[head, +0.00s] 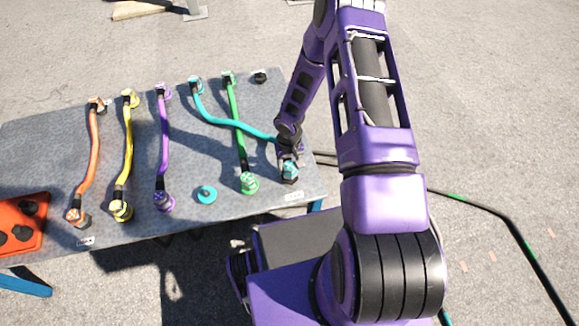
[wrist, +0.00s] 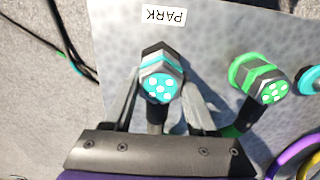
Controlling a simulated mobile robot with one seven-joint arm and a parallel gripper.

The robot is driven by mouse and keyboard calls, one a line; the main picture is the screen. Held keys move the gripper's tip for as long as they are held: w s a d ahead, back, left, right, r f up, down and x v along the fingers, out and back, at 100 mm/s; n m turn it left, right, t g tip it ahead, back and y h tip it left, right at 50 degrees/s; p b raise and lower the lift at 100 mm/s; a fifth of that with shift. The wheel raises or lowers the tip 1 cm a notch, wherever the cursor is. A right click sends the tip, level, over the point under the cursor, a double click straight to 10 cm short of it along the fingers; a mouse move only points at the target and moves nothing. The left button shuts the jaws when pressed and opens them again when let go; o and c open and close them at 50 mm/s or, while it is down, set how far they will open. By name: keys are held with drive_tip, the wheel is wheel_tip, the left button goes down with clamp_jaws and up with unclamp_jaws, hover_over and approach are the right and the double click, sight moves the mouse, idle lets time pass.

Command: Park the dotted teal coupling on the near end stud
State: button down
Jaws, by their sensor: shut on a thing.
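The dotted teal coupling (wrist: 161,86) has a teal face with white dots and a dark hex collar. It sits between the fingers of my gripper (wrist: 163,100), which is shut on it. In the head view the coupling (head: 289,170) is at the table's near right corner, with my gripper (head: 288,148) just behind it. The teal hose (head: 235,123) runs from it across the green hose to the far edge. The white PARK label (wrist: 164,15) lies close to the coupling.
The green coupling (head: 248,183) stands left of the teal one. A bare teal fitting (head: 206,194) is further left, then purple (head: 163,200), yellow (head: 121,209) and orange (head: 76,216) couplings. A black stud (head: 260,77) stands at the far right of the grey table (head: 225,225).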

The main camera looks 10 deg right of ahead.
drive_tip(key=shift+f, duration=0.45)
drive_tip(key=shift+c, duration=0.6)
unclamp_jaws()
wheel_tip(320, 180, up, 17)
drive_tip(key=p, duration=0.3)
drive_tip(key=shift+r, duration=0.2)
